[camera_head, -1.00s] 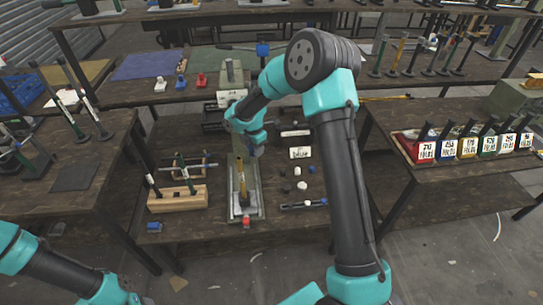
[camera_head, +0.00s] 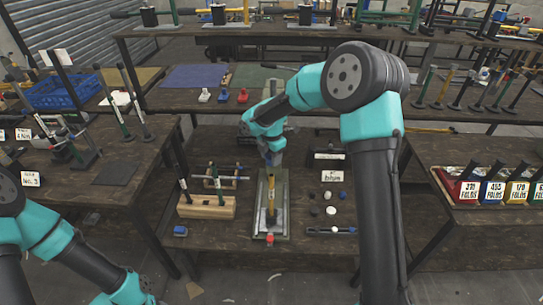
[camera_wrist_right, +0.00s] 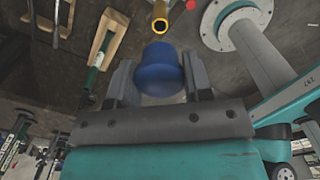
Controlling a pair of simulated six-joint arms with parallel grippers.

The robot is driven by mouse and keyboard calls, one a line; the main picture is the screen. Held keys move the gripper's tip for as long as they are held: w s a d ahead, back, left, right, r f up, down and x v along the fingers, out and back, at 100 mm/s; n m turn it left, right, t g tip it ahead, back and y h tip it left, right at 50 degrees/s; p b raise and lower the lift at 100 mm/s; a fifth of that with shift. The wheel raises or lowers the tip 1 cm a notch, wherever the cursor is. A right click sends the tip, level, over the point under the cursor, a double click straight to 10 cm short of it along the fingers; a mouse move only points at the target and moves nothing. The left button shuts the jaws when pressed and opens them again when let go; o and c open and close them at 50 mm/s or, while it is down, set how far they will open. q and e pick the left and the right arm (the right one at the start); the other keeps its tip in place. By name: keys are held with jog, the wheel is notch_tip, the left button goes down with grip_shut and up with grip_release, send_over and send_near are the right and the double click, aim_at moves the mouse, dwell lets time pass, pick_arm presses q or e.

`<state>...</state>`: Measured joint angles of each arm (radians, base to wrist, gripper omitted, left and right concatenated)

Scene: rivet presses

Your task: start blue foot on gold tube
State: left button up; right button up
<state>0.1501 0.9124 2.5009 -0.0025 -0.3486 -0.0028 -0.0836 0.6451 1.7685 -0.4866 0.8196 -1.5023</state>
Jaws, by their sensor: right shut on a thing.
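My right gripper (camera_head: 271,160) is low over the press in the middle of the bench, just above the gold tube (camera_head: 271,188). In the right wrist view my gripper (camera_wrist_right: 159,80) is shut on the blue foot (camera_wrist_right: 159,70), a rounded blue cap held between the two fingers. The open ring end of the gold tube (camera_wrist_right: 160,20) shows just beyond the blue foot, with a small gap between them in the picture. The blue foot cannot be made out in the head view. My left arm shows at the lower left, its gripper out of frame.
A wooden block (camera_head: 207,208) with dark-handled tools stands left of the press base (camera_head: 281,229). A blue piece (camera_head: 181,231) lies at the bench's front left.

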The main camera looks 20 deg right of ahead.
jog(key=shift+f, duration=2.65)
jog(key=shift+f, duration=1.05)
jog(key=o, duration=1)
notch_tip(320, 180, up, 12)
jog(key=shift+f, duration=0.1)
dwell(0.6)
